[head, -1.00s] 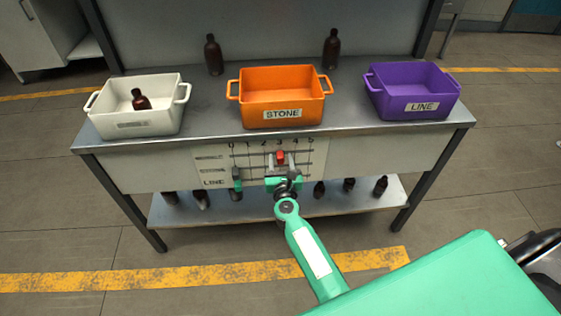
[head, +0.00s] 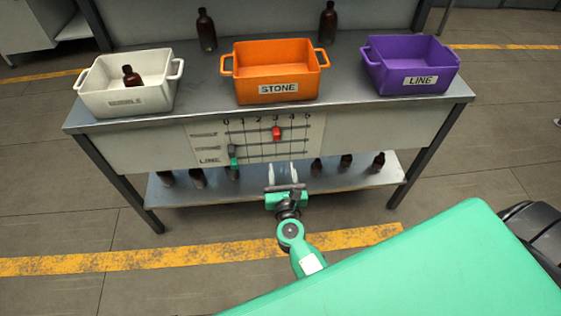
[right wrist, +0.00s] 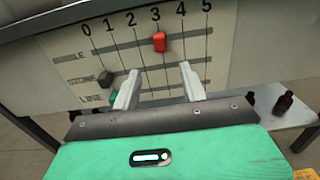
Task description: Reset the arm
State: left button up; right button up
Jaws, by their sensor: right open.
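My right gripper (head: 282,170) is open and empty, in front of the lower part of the bench's front panel. In the right wrist view its two pale fingers (right wrist: 158,80) stand apart with nothing between them. The panel (head: 312,128) has three labelled rows and columns 0 to 5. A red slider (head: 277,133) sits on the top row at about 3, apart from the fingers; it also shows in the right wrist view (right wrist: 160,42). A dark grey slider (head: 231,149) is on the STONE row and a green slider (head: 234,162) on the LINE row, both near 0. My left gripper is out of view.
On the bench stand a white bin (head: 135,100) holding an amber bottle (head: 131,76), an orange STONE bin (head: 275,72) and a purple LINE bin (head: 410,65). Two bottles stand behind. Several bottles stand on the lower shelf (head: 335,176).

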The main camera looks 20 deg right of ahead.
jog(key=shift+s+a, duration=0.15)
jog(key=shift+s, duration=0.25)
